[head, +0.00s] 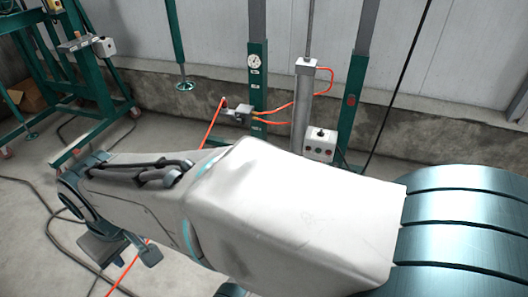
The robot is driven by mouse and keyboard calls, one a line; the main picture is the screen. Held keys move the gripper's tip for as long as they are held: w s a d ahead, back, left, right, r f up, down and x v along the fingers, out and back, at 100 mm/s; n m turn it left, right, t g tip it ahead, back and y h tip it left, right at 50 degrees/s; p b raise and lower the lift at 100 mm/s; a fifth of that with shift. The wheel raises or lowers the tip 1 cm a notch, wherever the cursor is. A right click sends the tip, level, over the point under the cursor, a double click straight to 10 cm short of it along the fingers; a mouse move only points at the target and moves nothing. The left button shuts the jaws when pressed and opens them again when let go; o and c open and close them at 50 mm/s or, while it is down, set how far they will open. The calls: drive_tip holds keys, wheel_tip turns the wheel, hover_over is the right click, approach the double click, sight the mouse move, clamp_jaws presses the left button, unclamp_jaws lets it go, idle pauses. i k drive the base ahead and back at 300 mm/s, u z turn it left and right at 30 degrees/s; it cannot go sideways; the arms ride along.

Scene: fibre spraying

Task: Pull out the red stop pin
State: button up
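A small red part (224,102) stands on a grey valve-like fitting beside the green post; it may be the red stop pin, but it is too small to be sure. Another small red spot (351,100) shows on the green post further right. My arm, in a white cover, reaches across the picture from the right. My gripper (105,235) is at the lower left, in front of and left of the fitting and apart from it. Its fingertips are not clear, so I cannot tell whether it is open or shut.
A grey cylinder (303,108) with orange hoses stands between green posts, with a push-button box (320,145) beside it. A pressure gauge (254,62) is on the post. A green wheeled frame (85,75) stands at left. Cables lie on the concrete floor (30,165).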

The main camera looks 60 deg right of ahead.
sight(351, 101)
drive_tip(key=z, duration=2.25)
drive_tip(key=k, duration=0.4)
drive_tip(key=z, duration=0.75)
drive_tip(key=i, duration=1)
drive_tip(key=u, duration=0.4)
